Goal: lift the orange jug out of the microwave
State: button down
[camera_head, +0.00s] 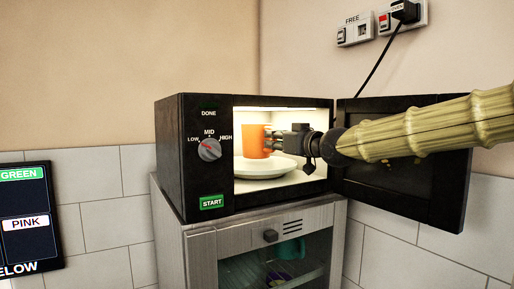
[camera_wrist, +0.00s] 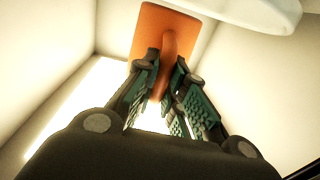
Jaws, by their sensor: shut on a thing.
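The orange jug (camera_head: 254,141) is inside the lit microwave (camera_head: 209,180), upright over the white plate (camera_head: 262,168). In the head view I cannot tell whether its base touches the plate. My gripper (camera_head: 272,141) reaches in through the open front from the right, at the jug's right side. In the wrist view the orange jug (camera_wrist: 165,32) is straight ahead, with its handle between the green-padded fingers of my gripper (camera_wrist: 163,88). The fingers are shut on the handle. The white plate (camera_wrist: 262,12) shows at the top right.
The microwave door (camera_head: 400,180) stands open to the right, behind my arm. The cavity walls and ceiling are close around my gripper. The microwave stands on a grey cabinet (camera_head: 210,250) with a glass front. A black cable (camera_head: 378,62) runs from wall sockets (camera_head: 402,16).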

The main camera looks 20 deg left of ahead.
jog(key=shift+d+r, duration=0.1)
jog(key=s+a+b+v, duration=0.1)
jog(key=b+v, duration=0.1)
jog(key=v, duration=1.6)
jog(key=s+b+v, duration=0.1)
jog(key=b+v, duration=0.1)
jog(key=v, duration=1.7)
jog(key=shift+s+a, duration=0.35)
jog(key=shift+a, duration=0.05)
dwell(1.5)
